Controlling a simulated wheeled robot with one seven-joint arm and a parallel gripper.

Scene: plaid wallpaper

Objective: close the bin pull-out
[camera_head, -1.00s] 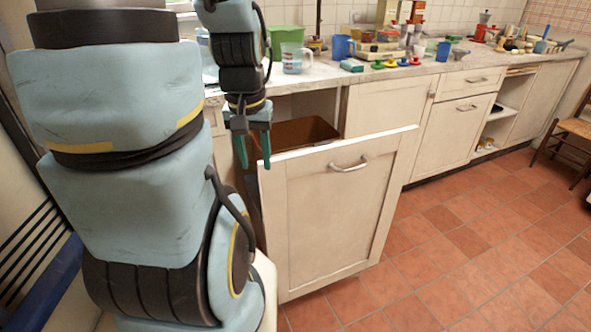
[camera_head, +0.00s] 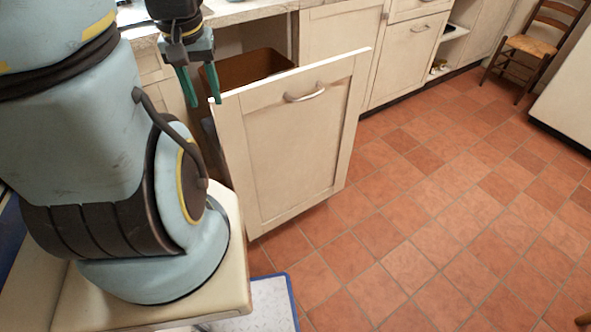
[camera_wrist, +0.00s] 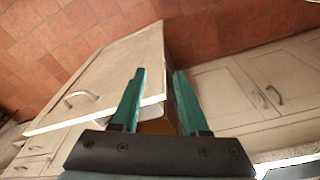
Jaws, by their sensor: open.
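The bin pull-out (camera_head: 290,150) stands out from the cabinet row in the head view, with its cream panel front and a metal bar handle (camera_head: 304,96) near the top edge. A brown bin (camera_head: 250,69) shows behind the panel. My gripper (camera_head: 201,101) points down at the left end of the panel's top edge, its two green fingers apart. In the wrist view the fingers (camera_wrist: 157,75) are open over the panel's top edge (camera_wrist: 60,124), with part of the brown bin (camera_wrist: 158,127) between them. I cannot tell whether a finger touches the panel.
Closed cabinet fronts (camera_head: 410,60) run along the right of the pull-out under the countertop. The red tiled floor (camera_head: 420,200) in front is clear. A wooden chair (camera_head: 535,50) stands at the far right. A blue-edged mat (camera_head: 262,303) lies near my base.

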